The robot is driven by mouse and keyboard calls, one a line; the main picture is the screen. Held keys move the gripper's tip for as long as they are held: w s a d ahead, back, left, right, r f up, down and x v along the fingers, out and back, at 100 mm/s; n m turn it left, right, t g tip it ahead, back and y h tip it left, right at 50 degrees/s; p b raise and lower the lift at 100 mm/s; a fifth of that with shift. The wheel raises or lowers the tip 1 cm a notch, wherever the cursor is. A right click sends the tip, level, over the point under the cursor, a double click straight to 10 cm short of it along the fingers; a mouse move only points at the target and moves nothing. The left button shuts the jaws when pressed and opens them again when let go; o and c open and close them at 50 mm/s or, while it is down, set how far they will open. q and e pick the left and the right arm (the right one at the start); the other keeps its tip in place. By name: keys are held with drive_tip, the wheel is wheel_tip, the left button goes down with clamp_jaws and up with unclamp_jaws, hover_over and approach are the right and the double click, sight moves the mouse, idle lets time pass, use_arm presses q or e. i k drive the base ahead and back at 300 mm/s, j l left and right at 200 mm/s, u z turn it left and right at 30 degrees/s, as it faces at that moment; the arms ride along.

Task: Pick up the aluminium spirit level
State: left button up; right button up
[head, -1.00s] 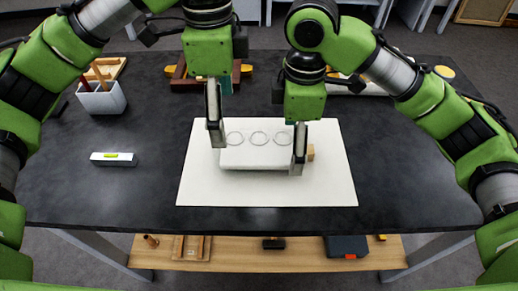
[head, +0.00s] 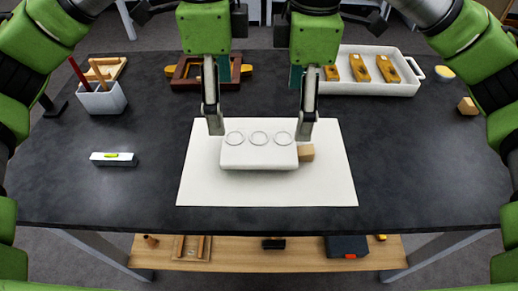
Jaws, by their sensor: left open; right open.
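The aluminium spirit level (head: 113,159) lies on the left part of the dark table, a short silver bar with a yellow-green vial. Nothing touches it. My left gripper (head: 215,130) is open and empty, pointing down above the back left corner of a white block, well right of the level. My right gripper (head: 306,133) is open and empty, above the back right corner of the same block. The undersides of the fingers and their exact height are hard to judge.
The white block (head: 259,156) with three rings sits on a white sheet (head: 330,185), a small wooden block (head: 306,152) beside it. A pot with tools (head: 102,101) stands behind the level. A white tray (head: 405,88) is at the back right. The table around the level is clear.

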sight(109, 160)
drive_tip(key=k, duration=2)
